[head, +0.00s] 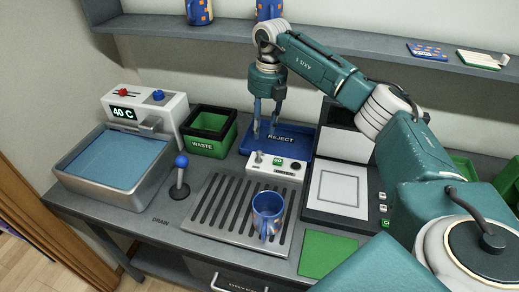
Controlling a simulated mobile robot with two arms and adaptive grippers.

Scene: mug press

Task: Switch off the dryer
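The dryer appears to be the slatted grey rack (207,215) with a white control box (262,171) at its back edge. The box has a small switch (259,156) at its left, a green lit display (277,161) and a dark knob (295,166). A blue mug (267,204) stands upright on the slats near the front right. My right gripper (265,135) points down just above the box's left part, close to the switch. Its two fingers are apart with nothing between them. Whether a finger touches the switch cannot be told. My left gripper is out of view.
Behind the box is a blue REJECT tray (260,151). A green WASTE bin (209,133), a water basin (115,160) and a blue-knobbed lever (180,178) stand left. A mug press (340,187) stands right, behind a green mat (327,253). A shelf (370,55) runs above.

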